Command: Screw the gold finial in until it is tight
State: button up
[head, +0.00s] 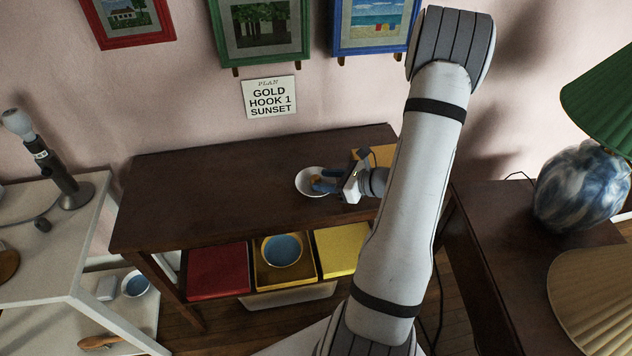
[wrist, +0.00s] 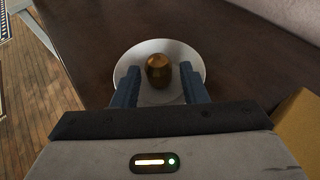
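The gold finial (wrist: 159,70) is a small rounded brown-gold knob in a white dish (wrist: 194,60). In the head view the dish (head: 301,181) stands on the dark wooden table, and the finial (head: 316,179) shows as a small gold patch in it. My gripper (wrist: 158,76) is at the dish, its two blue fingers spread to either side of the finial. A gap shows on both sides, so the fingers do not appear to press on it. In the head view my gripper (head: 324,182) comes in from the right. The finial's underside is hidden.
A blue marbled lamp (head: 583,187) with a green shade (head: 607,94) stands at right, a pleated shade (head: 597,304) below it. A grey lamp with a bare bulb (head: 18,122) is at left. A wall sign (head: 269,97) reads "PLAN GOLD HOOK 1 SUNSET". The table's left part is clear.

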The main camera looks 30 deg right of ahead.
aim_at(320, 180)
jog(key=shift+x, duration=1.8)
jog(key=shift+s+a+f, duration=0.1)
jog(key=shift+s+a, duration=0.05)
jog(key=c, duration=0.7)
